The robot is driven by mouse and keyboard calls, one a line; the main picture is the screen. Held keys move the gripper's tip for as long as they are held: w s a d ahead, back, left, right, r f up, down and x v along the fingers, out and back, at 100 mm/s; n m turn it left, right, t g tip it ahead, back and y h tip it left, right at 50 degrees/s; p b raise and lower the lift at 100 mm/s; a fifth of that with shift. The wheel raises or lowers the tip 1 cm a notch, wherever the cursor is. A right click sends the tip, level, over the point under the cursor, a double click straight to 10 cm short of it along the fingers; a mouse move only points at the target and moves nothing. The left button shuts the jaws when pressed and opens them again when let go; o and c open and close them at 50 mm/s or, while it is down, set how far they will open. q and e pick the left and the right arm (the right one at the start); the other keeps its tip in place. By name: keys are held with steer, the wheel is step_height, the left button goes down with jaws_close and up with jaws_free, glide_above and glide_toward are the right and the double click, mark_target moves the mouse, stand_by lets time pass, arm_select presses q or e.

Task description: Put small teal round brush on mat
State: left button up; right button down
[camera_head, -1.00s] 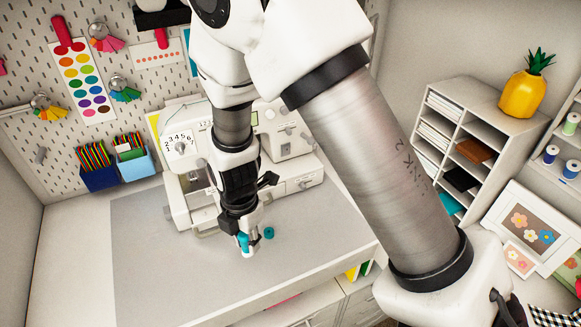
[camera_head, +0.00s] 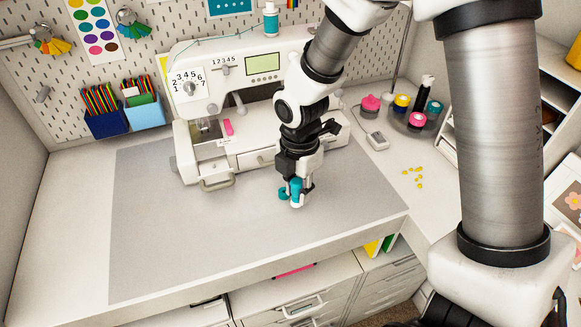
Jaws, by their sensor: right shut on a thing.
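My right gripper (camera_head: 296,197) reaches down from the upper right, low over the grey mat (camera_head: 200,245). It is shut on the small teal round brush (camera_head: 283,194). Teal shows at the fingertips and just left of them; the fingers hide part of the brush. I cannot tell whether the brush touches the mat. The mat lies flat across the table in front of the sewing machine and is bare around the gripper. My left gripper is not in view.
A white sewing machine (camera_head: 240,75) stands just behind the gripper. Blue pencil bins (camera_head: 106,124) are at the left. A round tray with colored jars (camera_head: 417,120) and yellow bits (camera_head: 413,177) lie to the right. The mat's left and front are clear.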

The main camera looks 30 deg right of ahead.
steer(key=w+d, duration=0.2)
steer(key=w, duration=0.1)
steer(key=w+d+p, duration=0.1)
steer(key=w, duration=0.1)
steer(key=shift+w+d+f, duration=0.1)
steer(key=shift+d+f, duration=0.15)
step_height(320, 180, down, 3)
steer(key=shift+f+p, duration=0.15)
steer(key=shift+p, duration=0.3)
steer(key=shift+f, duration=0.2)
steer(key=shift+f, duration=0.1)
steer(key=c, duration=1)
jaws_free()
steer(key=shift+o, duration=0.2)
step_height(320, 180, up, 12)
steer(key=b, duration=0.1)
steer(key=shift+r, duration=0.2)
